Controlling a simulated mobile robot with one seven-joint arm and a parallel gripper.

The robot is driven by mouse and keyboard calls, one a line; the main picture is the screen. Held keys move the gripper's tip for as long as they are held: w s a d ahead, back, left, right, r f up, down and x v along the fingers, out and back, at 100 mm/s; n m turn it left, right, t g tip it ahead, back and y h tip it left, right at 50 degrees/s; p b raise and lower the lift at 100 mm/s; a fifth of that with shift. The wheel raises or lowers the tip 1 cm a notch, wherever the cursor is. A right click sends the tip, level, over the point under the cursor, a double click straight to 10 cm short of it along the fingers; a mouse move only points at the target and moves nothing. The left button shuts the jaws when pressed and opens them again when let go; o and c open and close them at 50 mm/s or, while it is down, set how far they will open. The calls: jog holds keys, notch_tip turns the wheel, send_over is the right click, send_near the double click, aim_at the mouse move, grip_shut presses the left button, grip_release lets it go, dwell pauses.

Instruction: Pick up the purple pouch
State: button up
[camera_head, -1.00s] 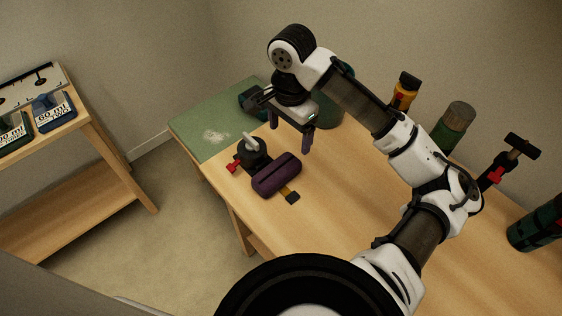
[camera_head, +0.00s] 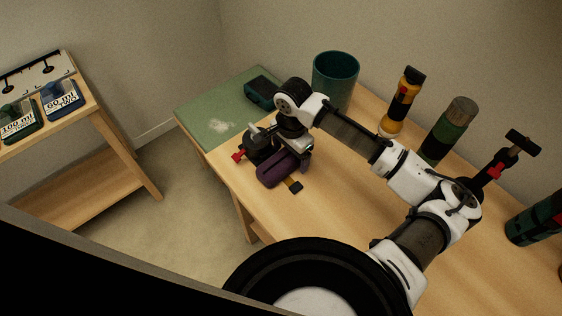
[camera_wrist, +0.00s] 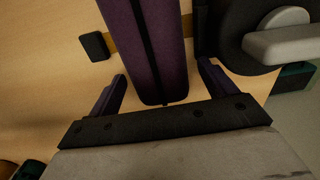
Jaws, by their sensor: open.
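The purple pouch (camera_head: 277,171) lies on the wooden table beside a black round object with a light handle. In the wrist view the pouch (camera_wrist: 145,50) is long, with a dark zip line along its top, and it runs from the top edge down between my fingers. My gripper (camera_wrist: 163,88) is open, with one finger on each side of the pouch's near end. A gap shows on the left side; whether the right finger touches the pouch I cannot tell. In the head view my wrist hides the pouch's far end and the fingertips.
The black object with the light handle (camera_wrist: 290,43) stands close beside the pouch. A yellow strip with a black end (camera_head: 295,187) shows by the pouch. The front table area is clear.

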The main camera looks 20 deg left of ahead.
jog(key=shift+f, duration=0.1)
jog(key=shift+c, duration=0.3)
jog(key=c, duration=1.1)
jog(key=shift+o, duration=0.2)
